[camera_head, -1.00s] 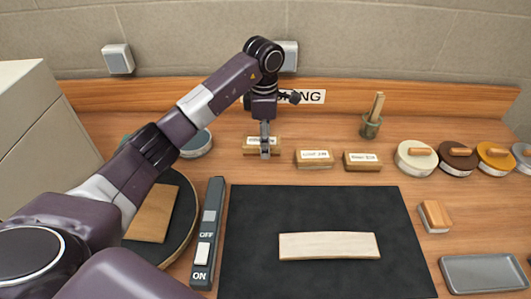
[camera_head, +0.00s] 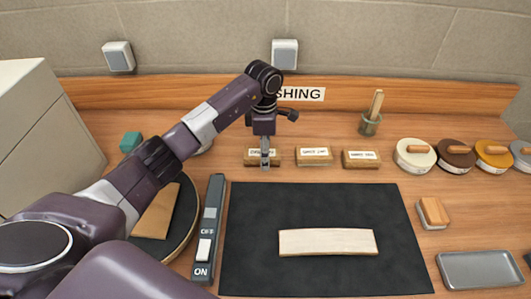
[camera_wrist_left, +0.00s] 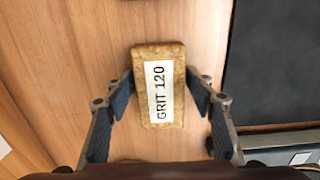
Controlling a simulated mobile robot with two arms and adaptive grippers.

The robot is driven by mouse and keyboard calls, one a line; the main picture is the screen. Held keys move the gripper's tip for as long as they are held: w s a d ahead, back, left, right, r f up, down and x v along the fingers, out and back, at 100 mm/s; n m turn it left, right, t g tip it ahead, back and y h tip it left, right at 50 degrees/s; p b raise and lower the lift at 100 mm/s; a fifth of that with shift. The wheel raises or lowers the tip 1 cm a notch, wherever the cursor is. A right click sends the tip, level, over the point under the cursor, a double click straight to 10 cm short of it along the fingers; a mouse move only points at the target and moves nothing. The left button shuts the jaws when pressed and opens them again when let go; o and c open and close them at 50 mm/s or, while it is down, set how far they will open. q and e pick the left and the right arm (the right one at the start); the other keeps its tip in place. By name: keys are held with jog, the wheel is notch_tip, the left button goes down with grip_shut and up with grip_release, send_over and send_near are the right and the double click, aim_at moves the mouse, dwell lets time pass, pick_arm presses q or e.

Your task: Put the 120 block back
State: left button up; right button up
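The 120 block (camera_head: 250,159), a tan block labelled "GRIT 120", sits at the left end of a row of similar blocks at the back of the table. In the left wrist view the block (camera_wrist_left: 173,108) lies label up between my left gripper's fingers. My left gripper (camera_head: 265,164) is low over the block, partly covering it in the head view. In the wrist view its fingers (camera_wrist_left: 161,90) stand apart on both sides of the block, with a gap on each side. My right gripper is not in view.
Two more labelled blocks (camera_head: 314,152), (camera_head: 360,155) stand just right of it. A black mat (camera_head: 400,270) with a pale curved wood strip (camera_head: 328,242) lies in front. A switch bar (camera_head: 208,225) and a round disc (camera_head: 185,235) are at left; tins (camera_head: 415,165) at right.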

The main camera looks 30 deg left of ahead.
pick_arm(q)
jog(key=shift+o, duration=0.7)
jog(key=shift+r, duration=0.6)
notch_tip(320, 180, up, 11)
jog(key=b, duration=0.3)
jog(key=shift+s+a+r, duration=0.1)
